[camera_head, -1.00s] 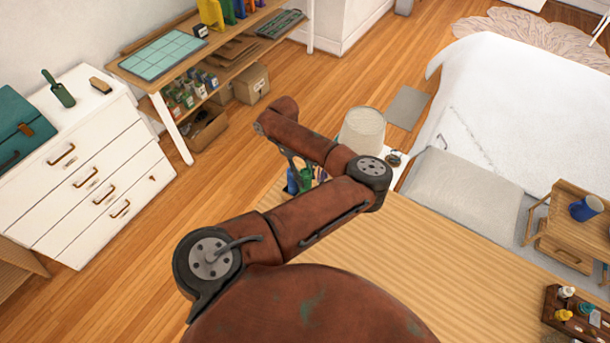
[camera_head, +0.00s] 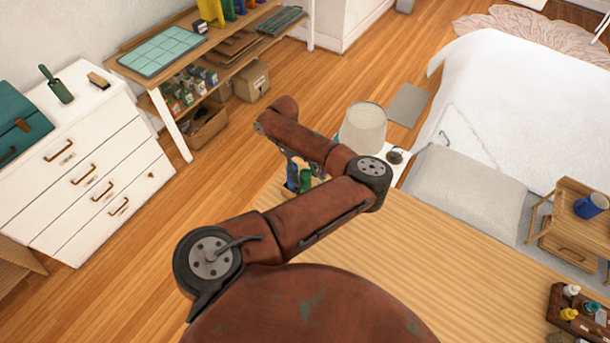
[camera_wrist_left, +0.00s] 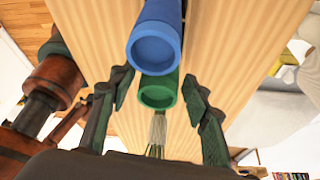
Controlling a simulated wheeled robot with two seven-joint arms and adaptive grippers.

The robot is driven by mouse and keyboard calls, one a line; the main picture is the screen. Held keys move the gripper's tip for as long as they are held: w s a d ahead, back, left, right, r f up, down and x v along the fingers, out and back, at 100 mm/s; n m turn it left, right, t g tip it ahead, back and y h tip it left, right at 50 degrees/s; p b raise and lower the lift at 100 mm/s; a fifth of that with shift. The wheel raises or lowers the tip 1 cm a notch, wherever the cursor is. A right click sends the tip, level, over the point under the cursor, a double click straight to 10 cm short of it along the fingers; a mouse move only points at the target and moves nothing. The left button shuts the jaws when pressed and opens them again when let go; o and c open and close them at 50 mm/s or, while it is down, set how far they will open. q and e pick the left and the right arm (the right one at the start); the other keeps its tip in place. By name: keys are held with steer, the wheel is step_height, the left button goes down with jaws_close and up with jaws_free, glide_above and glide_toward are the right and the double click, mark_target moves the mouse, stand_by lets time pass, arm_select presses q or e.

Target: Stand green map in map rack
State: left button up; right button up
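A green tube (camera_wrist_left: 159,92), likely the green map, shows end-on in the left wrist view, just below a blue tube (camera_wrist_left: 156,46). In the head view, the green piece (camera_head: 306,179) and blue piece (camera_head: 292,176) show at the table's far edge, partly hidden by my left arm. My left gripper (camera_wrist_left: 159,86) is open, with one finger on each side of the green tube and small gaps visible. The gripper is mostly hidden behind my arm in the head view. I cannot identify a map rack. My right gripper is not in view.
The wooden table (camera_head: 450,250) is largely bare, with a dark tray (camera_head: 553,327) of small bottles at its right. A lamp (camera_head: 363,128) stands beyond it, near the bed (camera_head: 500,105). A white dresser (camera_head: 120,150) and shelf unit (camera_head: 188,72) stand left.

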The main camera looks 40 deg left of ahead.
arm_select(q)
steer(key=shift+o, duration=0.3)
steer(key=shift+r, duration=0.1)
steer(key=shift+w+a+r, duration=0.1)
steer(key=shift+a+r, duration=0.1)
steer(key=shift+r, duration=0.1)
steer(key=v, duration=1.1)
steer(key=shift+r, duration=0.1)
